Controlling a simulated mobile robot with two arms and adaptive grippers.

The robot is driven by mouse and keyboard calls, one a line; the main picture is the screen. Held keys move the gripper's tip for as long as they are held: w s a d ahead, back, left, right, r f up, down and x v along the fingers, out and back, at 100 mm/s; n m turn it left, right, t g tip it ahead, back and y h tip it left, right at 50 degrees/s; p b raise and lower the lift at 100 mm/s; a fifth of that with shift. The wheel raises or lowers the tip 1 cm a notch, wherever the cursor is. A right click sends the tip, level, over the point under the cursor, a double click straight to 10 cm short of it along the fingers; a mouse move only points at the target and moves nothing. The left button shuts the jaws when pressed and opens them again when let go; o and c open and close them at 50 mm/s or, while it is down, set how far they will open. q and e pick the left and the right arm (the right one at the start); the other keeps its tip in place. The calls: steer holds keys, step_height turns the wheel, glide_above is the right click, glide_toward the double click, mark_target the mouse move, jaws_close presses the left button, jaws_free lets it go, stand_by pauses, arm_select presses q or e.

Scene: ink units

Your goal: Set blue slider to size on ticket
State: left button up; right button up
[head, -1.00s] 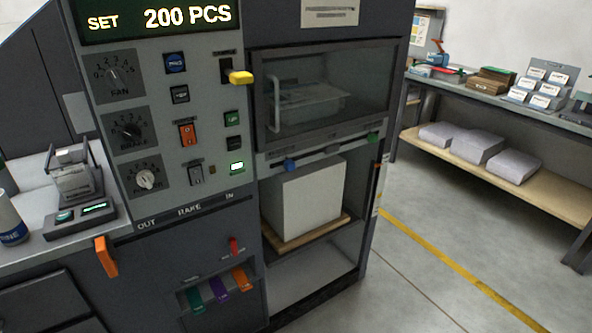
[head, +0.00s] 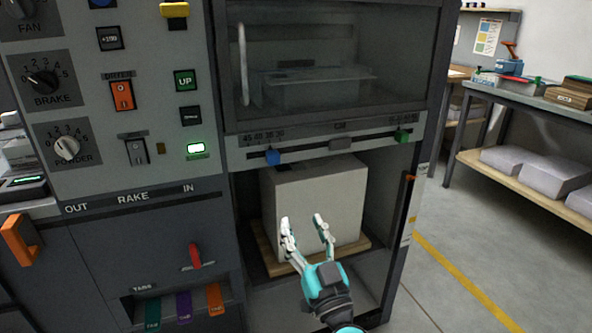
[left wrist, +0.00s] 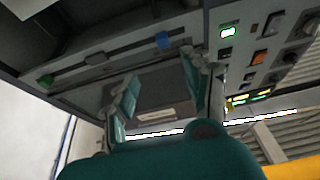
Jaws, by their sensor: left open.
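The blue slider (head: 272,157) sits on the left half of a horizontal scale rail (head: 318,146) below the machine's glass window. Small numbers are printed above it, too small to read surely. A green slider (head: 403,136) sits at the right end of the same rail. The blue slider (left wrist: 162,40) also shows in the left wrist view. My left gripper (head: 303,222) is open and empty, in front of the white stack and below the rail, apart from the blue slider. It also shows in the left wrist view (left wrist: 160,85). I cannot identify the ticket. My right gripper is not in view.
A large white block (head: 315,205) stands on a wooden board (head: 262,245) under the rail. A red lever (head: 195,256) and an orange handle (head: 18,240) stick out at the left. Knobs and buttons fill the panel (head: 150,185). Open floor lies at right.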

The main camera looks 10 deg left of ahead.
mark_target(275, 160)
arm_select(q)
steer(key=p+x, duration=0.1)
steer(key=x, duration=0.4)
steer(key=p+x, duration=0.1)
steer(key=x, duration=0.5)
steer(key=p+x, duration=0.1)
steer(key=x, duration=0.4)
steer(key=shift+s+a+r, duration=0.15)
steer(key=shift+a+r, duration=0.05)
steer(key=shift+r, duration=0.15)
steer(key=shift+w+a+r, duration=0.2)
steer(key=shift+w+a, duration=0.1)
steer(key=shift+w, duration=0.2)
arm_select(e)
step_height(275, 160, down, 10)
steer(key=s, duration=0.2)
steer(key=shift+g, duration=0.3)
arm_select(q)
jaws_close()
